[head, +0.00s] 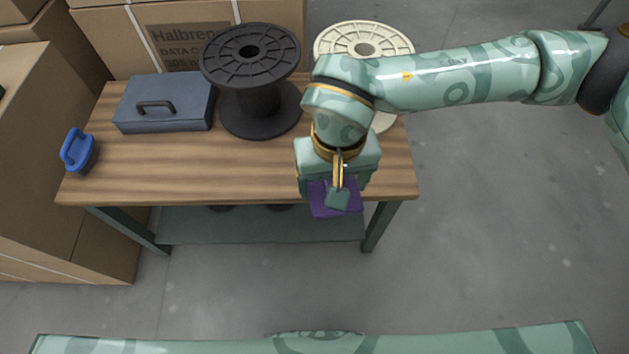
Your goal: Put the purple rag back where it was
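The purple rag (318,207) shows as a flat, squarish patch at the front right of the wooden table (200,185), overlapping the table's front edge in the head view. My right gripper (338,198) is right over it, pointing down, with a fingertip in front of the rag's middle. The gripper hides part of the rag. I cannot tell whether the fingers are closed on it, or whether it rests on the table or hangs above it. My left gripper is out of view.
A black spool (249,95) stands at the table's back middle; a cream spool (364,37) behind my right arm is partly hidden. A blue-grey toolbox (165,103) and a blue clamp-like handle (78,151) are at left. The front middle is clear.

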